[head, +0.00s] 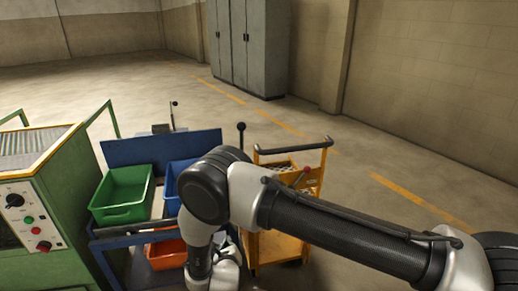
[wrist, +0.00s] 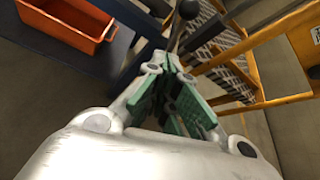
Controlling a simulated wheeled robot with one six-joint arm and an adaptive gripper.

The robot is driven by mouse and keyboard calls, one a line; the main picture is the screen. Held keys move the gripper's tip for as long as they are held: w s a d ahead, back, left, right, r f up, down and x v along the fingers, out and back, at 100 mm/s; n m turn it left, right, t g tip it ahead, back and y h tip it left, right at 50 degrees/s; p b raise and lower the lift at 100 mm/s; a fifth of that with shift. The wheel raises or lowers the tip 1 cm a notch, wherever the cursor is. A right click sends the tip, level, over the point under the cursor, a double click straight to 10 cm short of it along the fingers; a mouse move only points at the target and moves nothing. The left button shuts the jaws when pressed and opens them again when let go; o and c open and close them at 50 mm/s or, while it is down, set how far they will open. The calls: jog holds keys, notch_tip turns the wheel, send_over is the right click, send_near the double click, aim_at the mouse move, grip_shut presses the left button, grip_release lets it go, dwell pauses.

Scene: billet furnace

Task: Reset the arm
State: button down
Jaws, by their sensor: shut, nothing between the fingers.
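My gripper (wrist: 176,104) shows in the wrist view, with green pads on its fingers. The fingers are shut with nothing between them. They point toward the gap between an orange bin and a yellow cart. In the head view my arm reaches across from the lower right, bends at a dark elbow joint and drops down in front of the bins. The fingers themselves are hidden in the head view.
A blue rack (head: 180,144) holds a green bin (head: 122,190) and an orange bin (wrist: 68,20). A green machine (head: 50,190) is at left. Grey cabinets (head: 248,45) stand behind. Open floor lies between.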

jog(key=s+f+n+g, duration=0.6)
jog(key=s+f+n, duration=0.2)
jog(key=n, duration=0.4)
jog(key=s+d+r+n+g, duration=0.2)
jog(key=s+r+n+g, duration=0.15)
jog(key=n, duration=0.25)
jog(key=d+r+n+g, duration=0.2)
jog(key=d+r+n, duration=0.4)
jog(key=r, duration=0.5)
jog(key=d+r+n+g+h, duration=0.1)
jog(key=d+r+n, duration=0.3)
jog(key=d+r, duration=0.6)
jog(key=d+r+n+g, duration=0.2)
jog(key=d+r+n, duration=0.3)
jog(key=r, duration=0.8)
jog(key=s+d+r+m+t, duration=0.1)
jog(key=s+d+r+t, duration=0.1)
jog(key=d+r, duration=0.5)
jog(key=s+d+r+m+t, duration=0.1)
jog(key=s+d+r, duration=0.4)
jog(key=d, duration=0.7)
jog(key=s+d+r+m+t+h, duration=0.1)
jog(key=s+d+r+t, duration=0.2)
jog(key=d+r, duration=0.6)
jog(key=shift+s+d+r, duration=0.2)
jog(key=shift+s+r, duration=0.25)
jog(key=shift+r, duration=0.05)
